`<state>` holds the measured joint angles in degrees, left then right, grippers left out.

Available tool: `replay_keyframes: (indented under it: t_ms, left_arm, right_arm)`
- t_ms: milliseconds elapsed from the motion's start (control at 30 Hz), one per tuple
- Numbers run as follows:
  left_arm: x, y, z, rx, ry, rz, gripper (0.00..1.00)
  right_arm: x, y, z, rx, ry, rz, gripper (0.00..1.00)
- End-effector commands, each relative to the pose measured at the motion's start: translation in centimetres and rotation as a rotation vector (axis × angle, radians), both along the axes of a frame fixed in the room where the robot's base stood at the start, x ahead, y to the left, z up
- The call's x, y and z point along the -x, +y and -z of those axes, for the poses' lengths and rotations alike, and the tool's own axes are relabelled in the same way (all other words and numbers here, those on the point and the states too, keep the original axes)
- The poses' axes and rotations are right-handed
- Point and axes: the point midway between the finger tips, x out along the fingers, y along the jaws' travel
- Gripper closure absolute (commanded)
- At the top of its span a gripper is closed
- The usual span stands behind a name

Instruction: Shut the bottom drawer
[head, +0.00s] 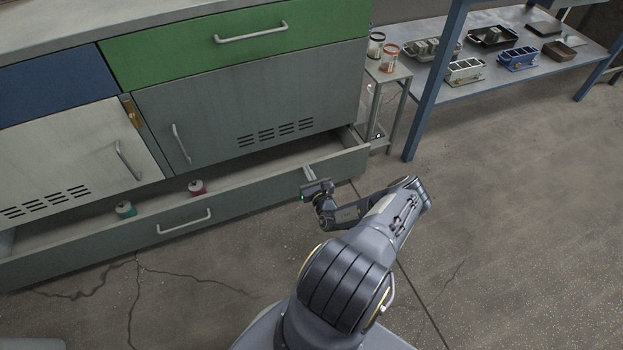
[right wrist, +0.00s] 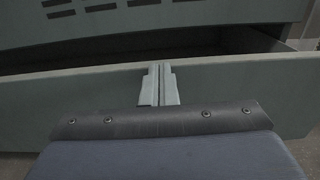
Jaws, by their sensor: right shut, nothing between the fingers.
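The bottom drawer (head: 250,204) is pulled out from the grey cabinet, and its inside shows from above. Its front has a light bar handle (head: 184,222) left of its middle. In the right wrist view the drawer front (right wrist: 230,92) spans the picture, with a dark gap behind it. My right gripper (head: 309,170) is shut and empty at the right part of the drawer front. Its closed fingers (right wrist: 159,84) reach up to the front's top edge in the wrist view; I cannot tell whether they touch it. My left gripper is not in view.
Above are a grey door (head: 250,100), a white door (head: 75,155) and a green drawer (head: 200,50), all shut. A small stand (head: 388,75) and blue-framed shelf (head: 500,70) stand right. Floor in front is clear.

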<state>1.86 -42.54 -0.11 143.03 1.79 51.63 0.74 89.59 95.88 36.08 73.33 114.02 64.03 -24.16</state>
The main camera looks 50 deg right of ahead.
Motion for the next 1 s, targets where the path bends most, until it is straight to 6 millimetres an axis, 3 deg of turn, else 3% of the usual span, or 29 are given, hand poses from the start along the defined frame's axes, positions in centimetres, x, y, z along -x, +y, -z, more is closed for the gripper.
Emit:
replay_keyframes:
  t_ms: [400, 1000]
  left_arm:
    - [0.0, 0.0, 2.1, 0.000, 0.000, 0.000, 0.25]
    - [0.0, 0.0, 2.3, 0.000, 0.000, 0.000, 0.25]
  right_arm:
    - [-5.4, -3.2, 0.1, 0.001, -0.002, -0.001, 1.00]
    - [-6.4, -3.9, 0.0, 0.001, -0.001, 0.000, 1.00]
